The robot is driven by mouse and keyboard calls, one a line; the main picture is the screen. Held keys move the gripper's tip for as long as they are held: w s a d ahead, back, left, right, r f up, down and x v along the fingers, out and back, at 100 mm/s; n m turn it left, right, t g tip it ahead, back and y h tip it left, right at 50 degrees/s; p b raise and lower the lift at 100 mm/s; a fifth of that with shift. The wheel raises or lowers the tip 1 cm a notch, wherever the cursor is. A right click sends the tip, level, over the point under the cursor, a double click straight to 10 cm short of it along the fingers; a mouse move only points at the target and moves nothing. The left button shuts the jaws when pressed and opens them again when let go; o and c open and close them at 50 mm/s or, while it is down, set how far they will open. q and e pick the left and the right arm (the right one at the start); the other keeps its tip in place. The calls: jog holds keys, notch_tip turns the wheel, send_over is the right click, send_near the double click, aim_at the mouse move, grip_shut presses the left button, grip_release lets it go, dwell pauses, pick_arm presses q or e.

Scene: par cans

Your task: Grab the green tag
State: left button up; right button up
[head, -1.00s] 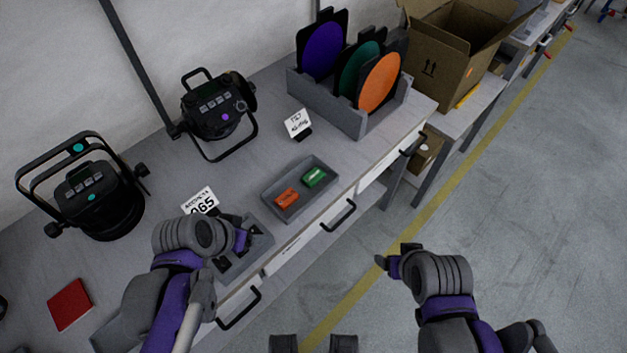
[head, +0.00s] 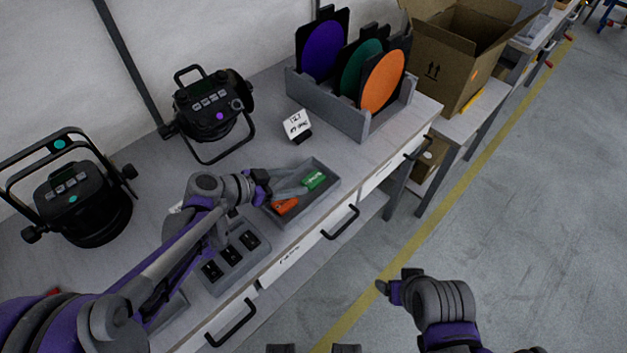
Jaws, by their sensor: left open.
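The green tag (head: 314,180) lies in the right part of a small grey tray (head: 325,204) on the workbench. An orange tag (head: 285,206) lies in the same tray, nearer its left end. My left gripper (head: 268,188) is open at the tray's left edge, beside the orange tag and apart from the green tag. Its fingers are small and partly hard to make out. My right gripper (head: 386,289) hangs over the floor, away from the bench; its finger opening is not clear.
Two black par cans (head: 212,108) (head: 72,193) stand on the bench. A rack (head: 350,121) holds purple, green and orange discs behind the tray. A grey holder with black slots (head: 235,262) sits under my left arm.

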aim_at(312, 179)
pick_arm(q)
jog(key=x, duration=0.5)
jog(key=shift+w+d+f+b, duration=0.2)
jog(key=shift+d+b, duration=0.1)
jog(key=shift+d, duration=0.05)
jog(key=shift+c, duration=0.3)
grip_shut()
